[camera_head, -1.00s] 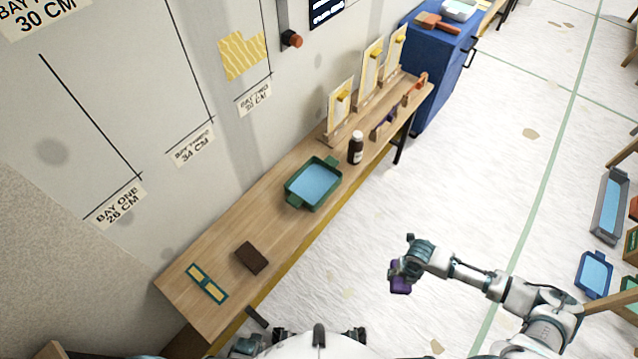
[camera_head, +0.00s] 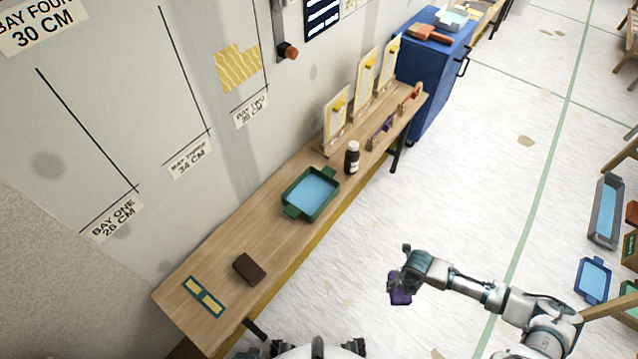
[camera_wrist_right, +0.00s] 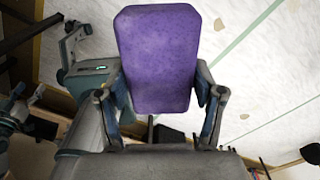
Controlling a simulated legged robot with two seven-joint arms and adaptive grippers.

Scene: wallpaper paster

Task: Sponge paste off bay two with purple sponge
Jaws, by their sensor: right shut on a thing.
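My right gripper (camera_head: 405,283) is shut on the purple sponge (camera_head: 399,291) and holds it out over the floor, to the right of the bench. In the right wrist view the purple sponge (camera_wrist_right: 158,58) sits upright between the two fingers of my right gripper (camera_wrist_right: 160,100). On the wall, a yellow patch of paste with wavy lines (camera_head: 238,67) lies above the bay two label (camera_head: 250,111). The sponge is well apart from the patch. My left gripper cannot be made out in the head view.
The wooden bench (camera_head: 215,250) along the wall carries a green tray with blue inside (camera_head: 311,193), a dark bottle (camera_head: 352,158), a brown block (camera_head: 249,269) and upright boards. A blue cabinet (camera_head: 432,85) stands beyond. The floor right of the bench is mostly clear.

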